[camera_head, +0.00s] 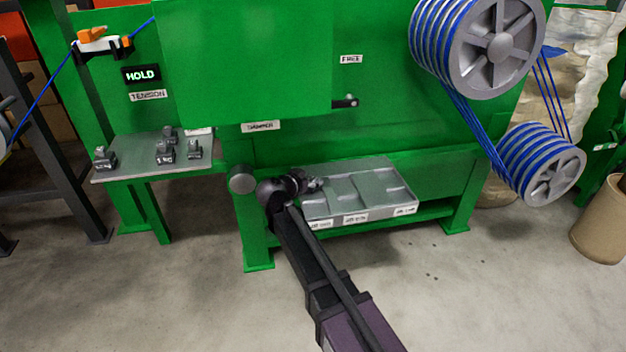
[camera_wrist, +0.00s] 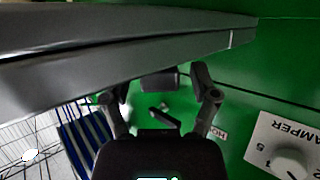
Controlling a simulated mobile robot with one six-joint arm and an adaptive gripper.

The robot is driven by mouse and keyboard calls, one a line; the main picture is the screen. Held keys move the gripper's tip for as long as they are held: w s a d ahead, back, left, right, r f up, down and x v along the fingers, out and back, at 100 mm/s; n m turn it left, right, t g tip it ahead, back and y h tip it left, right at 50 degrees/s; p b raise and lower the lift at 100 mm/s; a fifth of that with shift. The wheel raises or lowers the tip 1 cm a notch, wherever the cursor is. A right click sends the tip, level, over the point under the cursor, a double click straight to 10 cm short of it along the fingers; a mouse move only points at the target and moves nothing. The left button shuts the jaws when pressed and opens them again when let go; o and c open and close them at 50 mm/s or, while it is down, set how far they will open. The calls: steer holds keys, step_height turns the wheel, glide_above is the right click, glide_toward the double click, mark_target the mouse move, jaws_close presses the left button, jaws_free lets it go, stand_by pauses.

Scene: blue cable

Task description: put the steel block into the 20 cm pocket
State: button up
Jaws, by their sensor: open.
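The grey tray (camera_head: 386,211) with several pockets sits on the green machine's low shelf; labels along its front edge are too small to read surely. Several dark steel blocks stand on the side table, one at its left (camera_head: 104,158) and another at its right (camera_head: 195,149); which one the task means, I cannot tell. My gripper (camera_head: 316,184) is at the tray's left end. In the wrist view my gripper (camera_wrist: 162,97) has its fingers spread. A dark grey rounded piece (camera_wrist: 158,80) shows between them; I cannot tell what it is. A large grey surface fills the top.
The side table (camera_head: 125,172) is left of the machine. A lever (camera_head: 345,103) juts out above the tray. Blue-cable pulleys (camera_head: 541,163) stand at the right. The damper knob (camera_wrist: 291,163) is at the wrist view's lower right. The floor in front is clear.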

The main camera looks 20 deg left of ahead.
steer(key=shift+r, duration=0.15)
steer(key=shift+s+r+p, duration=0.1)
steer(key=shift+s+p, duration=0.1)
steer(key=shift+p, duration=0.1)
steer(key=p+v, duration=0.4)
steer(key=v, duration=0.7)
steer(key=shift+s+a, duration=0.15)
steer(key=shift+s, duration=0.1)
